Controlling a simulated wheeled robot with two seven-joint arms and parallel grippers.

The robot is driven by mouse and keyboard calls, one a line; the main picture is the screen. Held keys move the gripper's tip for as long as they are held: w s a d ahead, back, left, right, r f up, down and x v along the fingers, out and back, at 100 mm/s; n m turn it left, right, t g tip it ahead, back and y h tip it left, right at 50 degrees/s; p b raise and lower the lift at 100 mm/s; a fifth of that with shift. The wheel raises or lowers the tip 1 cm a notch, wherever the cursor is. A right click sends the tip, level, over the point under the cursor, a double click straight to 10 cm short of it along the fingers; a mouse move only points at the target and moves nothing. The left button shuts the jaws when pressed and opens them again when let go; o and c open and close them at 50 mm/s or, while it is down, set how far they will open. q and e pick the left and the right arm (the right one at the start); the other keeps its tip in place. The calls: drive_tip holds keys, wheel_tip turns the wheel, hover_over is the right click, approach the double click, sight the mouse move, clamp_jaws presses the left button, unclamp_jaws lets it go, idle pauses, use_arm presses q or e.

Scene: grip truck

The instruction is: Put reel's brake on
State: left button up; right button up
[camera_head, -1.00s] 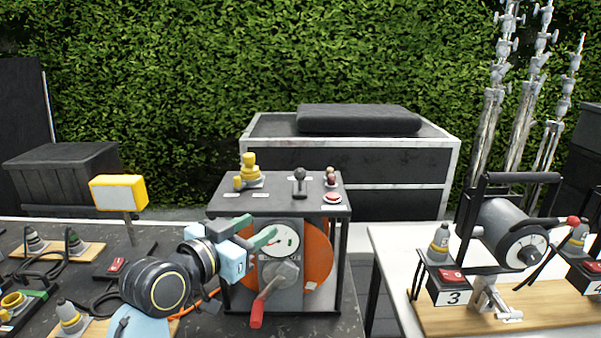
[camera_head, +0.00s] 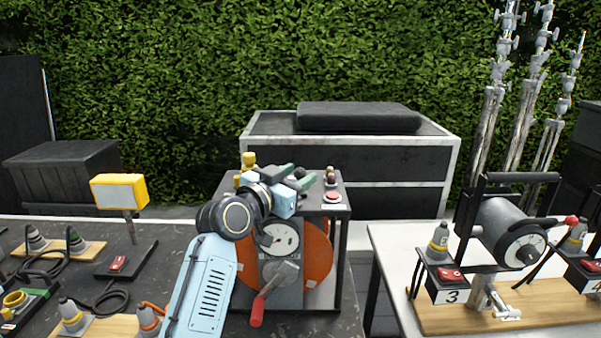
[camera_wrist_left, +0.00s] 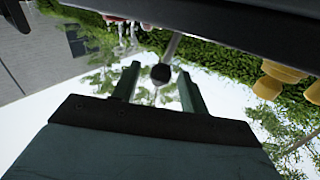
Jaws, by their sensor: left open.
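The reel unit is a dark-topped box frame with an orange reel (camera_head: 319,255), a dial (camera_head: 280,239) and a red-handled crank (camera_head: 257,312) on its front. My left gripper (camera_head: 299,177) is open above its top, at the black-knobbed lever, which it hides in the head view. In the left wrist view the lever's round black knob (camera_wrist_left: 161,73) shows between the two green fingers, with its pale stem running up to a dark surface. I cannot tell if the fingers touch it. My right gripper is not in view.
A yellow fitting (camera_head: 249,161) stands left of the gripper on the unit's top, and a red button (camera_head: 332,197) is at right. A yellow lamp (camera_head: 118,191) and cable boxes are on the left table.

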use_arm(q)
drive_tip(key=shift+x, duration=0.95)
drive_tip(key=shift+c, duration=0.3)
clamp_jaws()
